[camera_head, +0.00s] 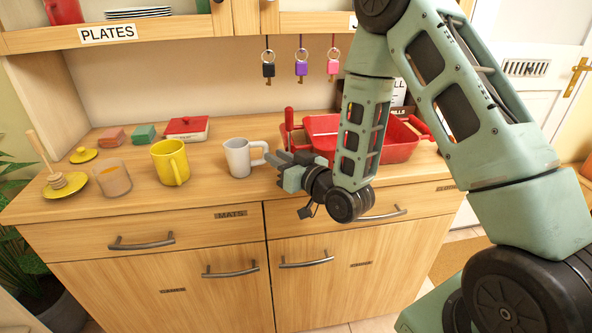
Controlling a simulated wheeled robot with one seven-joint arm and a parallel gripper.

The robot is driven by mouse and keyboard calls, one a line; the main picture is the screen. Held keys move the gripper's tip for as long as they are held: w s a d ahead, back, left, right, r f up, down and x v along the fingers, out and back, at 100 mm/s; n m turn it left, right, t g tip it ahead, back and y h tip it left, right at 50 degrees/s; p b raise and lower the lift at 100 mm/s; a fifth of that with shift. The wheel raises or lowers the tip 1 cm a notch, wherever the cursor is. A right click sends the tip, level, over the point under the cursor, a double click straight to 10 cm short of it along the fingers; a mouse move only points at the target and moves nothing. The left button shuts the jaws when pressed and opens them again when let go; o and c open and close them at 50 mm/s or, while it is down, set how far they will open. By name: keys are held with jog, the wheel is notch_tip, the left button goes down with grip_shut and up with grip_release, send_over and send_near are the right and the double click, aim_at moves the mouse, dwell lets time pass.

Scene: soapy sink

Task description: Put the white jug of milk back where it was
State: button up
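The white jug (238,158) stands upright on the wooden counter, right of the yellow mug. Its handle points right, toward my gripper. Its contents cannot be made out. My gripper (272,160) is at the jug's right side, fingers pointing left, with its tips at or very near the handle. I cannot tell whether the fingers touch the handle or close on it.
A yellow mug (170,163) and a tan cup (112,178) stand left of the jug. A red tray (322,125) is behind my gripper. A red-and-white box (186,128) lies behind. Keys (301,68) hang above. The counter's front edge is close to the jug.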

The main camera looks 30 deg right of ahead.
jog(key=p+v, duration=0.1)
jog(key=v, duration=0.2)
jog(key=p+v, duration=0.1)
jog(key=shift+s+r+p, duration=0.25)
jog(key=shift+p, duration=0.05)
jog(key=p, duration=0.2)
jog(key=shift+s+d+p, duration=0.15)
jog(key=shift+s+p, duration=0.15)
jog(key=shift+s, duration=0.1)
jog(key=s+a+r+n+g+p, duration=0.1)
jog(key=s+a+n+g, duration=0.15)
jog(key=a+g, duration=0.3)
jog(key=s+a+r+n+g+p, duration=0.2)
jog(key=s+a+g, duration=0.1)
jog(key=a+g, duration=0.3)
jog(key=s+r+g+h, duration=0.2)
jog(key=s+r+g, duration=0.1)
jog(key=s, duration=0.8)
jog(key=s+a+r+n+g+h, duration=0.1)
jog(key=s+r, duration=0.4)
jog(key=s, duration=0.6)
jog(key=shift+a+g+h, duration=0.25)
jog(key=shift+g+h, duration=0.45)
jog(key=shift+g, duration=0.25)
